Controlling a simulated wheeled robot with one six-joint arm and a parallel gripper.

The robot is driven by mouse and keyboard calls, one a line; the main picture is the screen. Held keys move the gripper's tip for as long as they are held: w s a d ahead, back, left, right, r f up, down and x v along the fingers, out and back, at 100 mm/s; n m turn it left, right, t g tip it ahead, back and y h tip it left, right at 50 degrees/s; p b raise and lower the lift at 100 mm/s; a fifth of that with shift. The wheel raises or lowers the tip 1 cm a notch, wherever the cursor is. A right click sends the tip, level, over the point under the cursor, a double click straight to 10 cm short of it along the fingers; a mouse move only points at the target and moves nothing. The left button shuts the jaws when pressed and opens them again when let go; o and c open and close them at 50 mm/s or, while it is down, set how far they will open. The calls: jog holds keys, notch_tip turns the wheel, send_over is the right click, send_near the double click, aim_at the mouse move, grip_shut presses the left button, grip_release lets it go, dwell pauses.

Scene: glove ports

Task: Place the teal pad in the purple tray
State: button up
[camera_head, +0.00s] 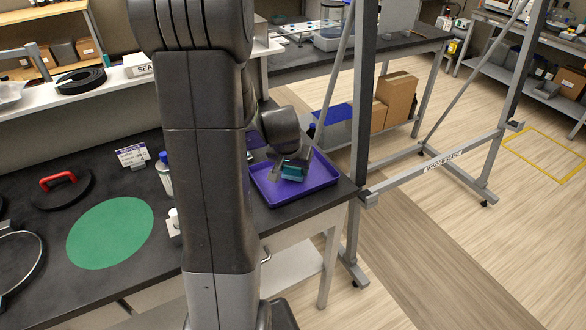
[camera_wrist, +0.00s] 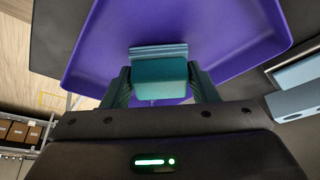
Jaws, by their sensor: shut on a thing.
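The teal pad (camera_wrist: 160,74) is held between the two fingers of my gripper (camera_wrist: 160,88) in the wrist view. The gripper is shut on it. The purple tray (camera_wrist: 105,35) fills the view behind the pad. In the head view the purple tray (camera_head: 322,180) stands at the right end of the dark bench. My gripper (camera_head: 293,163) is over the tray's inside there, with the teal pad (camera_head: 293,172) just below it. I cannot tell whether the pad touches the tray floor. My arm hides part of the tray's left side.
A green round mat (camera_head: 110,233) and a black disc with a red handle (camera_head: 60,187) lie on the bench at left. A metal frame (camera_head: 357,120) rises just right of the bench.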

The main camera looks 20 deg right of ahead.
jog(key=shift+f, duration=0.35)
jog(key=shift+f, duration=0.15)
jog(key=o, duration=0.9)
jog(key=shift+o, duration=0.2)
jog(key=shift+s+a+r, duration=0.1)
jog(key=shift+r, duration=0.6)
jog(key=v, duration=1.1)
jog(key=shift+f, duration=0.1)
